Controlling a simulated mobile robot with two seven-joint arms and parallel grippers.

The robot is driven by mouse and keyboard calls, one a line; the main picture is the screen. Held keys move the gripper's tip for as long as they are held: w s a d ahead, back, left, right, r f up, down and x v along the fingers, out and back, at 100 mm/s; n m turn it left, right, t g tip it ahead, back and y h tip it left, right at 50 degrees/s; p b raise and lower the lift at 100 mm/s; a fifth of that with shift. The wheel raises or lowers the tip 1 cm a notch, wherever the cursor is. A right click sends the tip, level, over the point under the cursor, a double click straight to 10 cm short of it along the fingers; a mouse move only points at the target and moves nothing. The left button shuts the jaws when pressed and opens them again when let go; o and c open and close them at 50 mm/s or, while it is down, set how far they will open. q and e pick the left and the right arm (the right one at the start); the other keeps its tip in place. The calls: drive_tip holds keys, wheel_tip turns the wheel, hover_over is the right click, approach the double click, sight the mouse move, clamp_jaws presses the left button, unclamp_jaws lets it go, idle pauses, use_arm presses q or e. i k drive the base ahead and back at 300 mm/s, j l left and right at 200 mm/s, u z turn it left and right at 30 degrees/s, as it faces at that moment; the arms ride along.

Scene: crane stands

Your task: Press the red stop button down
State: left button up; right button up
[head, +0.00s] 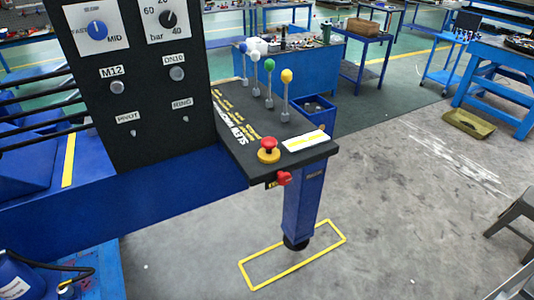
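A red mushroom-shaped stop button (268,144) sits on a yellow round base (268,156), on the top of the black console (235,120) near its front edge. A second red knob (284,178) sticks out of the console's front side just below it. I cannot tell from this view whether the button is up or pressed. Neither of my grippers shows in the head view.
Levers with white, green (269,65) and yellow (287,76) knobs stand behind the button. A white label (305,141) lies to its right. A black upright panel (140,90) with dials rises at left. A blue post (303,205) supports the console. Floor at right is mostly clear.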

sight(269, 144)
drive_tip(key=i+l+u, duration=0.15)
drive_tip(key=u, duration=0.85)
drive_tip(key=i+l+u, duration=0.1)
drive_tip(key=l+u, duration=0.25)
drive_tip(key=l, duration=0.15)
drive_tip(key=l+u, duration=0.35)
drive_tip(key=l, duration=0.15)
drive_tip(key=l+u, duration=0.3)
drive_tip(key=l, duration=1.65)
drive_tip(key=k+l, duration=0.1)
drive_tip(key=l, duration=0.75)
drive_tip(key=u, duration=0.05)
